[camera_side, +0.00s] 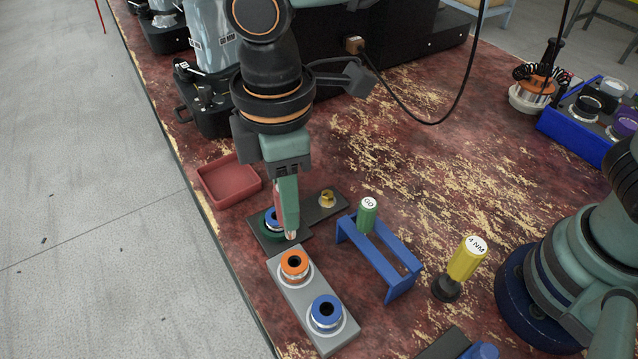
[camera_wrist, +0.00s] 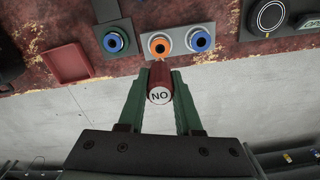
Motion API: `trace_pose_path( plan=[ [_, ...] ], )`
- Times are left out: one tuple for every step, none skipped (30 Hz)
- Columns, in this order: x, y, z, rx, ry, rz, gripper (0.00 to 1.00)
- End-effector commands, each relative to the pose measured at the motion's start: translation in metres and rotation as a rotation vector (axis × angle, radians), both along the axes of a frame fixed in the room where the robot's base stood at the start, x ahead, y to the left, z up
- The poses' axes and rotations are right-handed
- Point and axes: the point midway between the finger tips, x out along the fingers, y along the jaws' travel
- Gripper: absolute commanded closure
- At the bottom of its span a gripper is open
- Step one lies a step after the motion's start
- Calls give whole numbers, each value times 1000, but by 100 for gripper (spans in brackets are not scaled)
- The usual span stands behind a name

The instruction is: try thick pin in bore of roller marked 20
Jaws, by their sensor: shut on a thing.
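My gripper (camera_wrist: 158,95) is shut on a dark red pin (camera_wrist: 160,76) whose white cap reads NO. In the side view my gripper (camera_side: 289,215) points down near the orange-faced roller (camera_side: 295,264), which also shows ahead of the pin in the wrist view (camera_wrist: 159,46). The pin's lower end looks apart from that roller. A blue-faced roller (camera_side: 326,313) sits beside it on the grey plate (camera_side: 308,290). Another blue roller (camera_wrist: 115,42) sits on a dark plate, partly hidden by my gripper in the side view. I cannot read a 20 on any roller.
A green pin marked GO (camera_side: 367,212) stands in a blue rack (camera_side: 380,254). A yellow driver marked 4 NM (camera_side: 467,260) stands to its right. A red tray (camera_side: 230,181) and a brass fitting (camera_side: 327,199) lie behind. The table's left edge is near the plates.

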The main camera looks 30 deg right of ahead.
Motion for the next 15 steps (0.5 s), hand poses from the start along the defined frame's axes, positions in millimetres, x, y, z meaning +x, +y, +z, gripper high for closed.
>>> trace_pose_path(
  plan=[
    [0,0,0,0,0,0,100],
    [0,0,0,0,0,0,100],
    [0,0,0,0,0,0,100],
    [0,0,0,0,0,0,100],
    [0,0,-1,0,0,0,100],
    [0,0,-2,-1,0,0,100],
    [0,0,-3,-1,1,0,100],
    [0,-1,-4,-2,1,0,100],
    [0,-1,-6,-2,1,0,100],
    [0,-1,-7,-3,2,0,100],
    [0,-1,-9,-3,2,0,100],
    [0,0,-11,-2,1,0,100],
    [0,0,-13,-2,1,0,100],
    [0,-1,-15,-2,1,0,100],
    [0,-1,-17,-3,2,0,100]
  ],
)
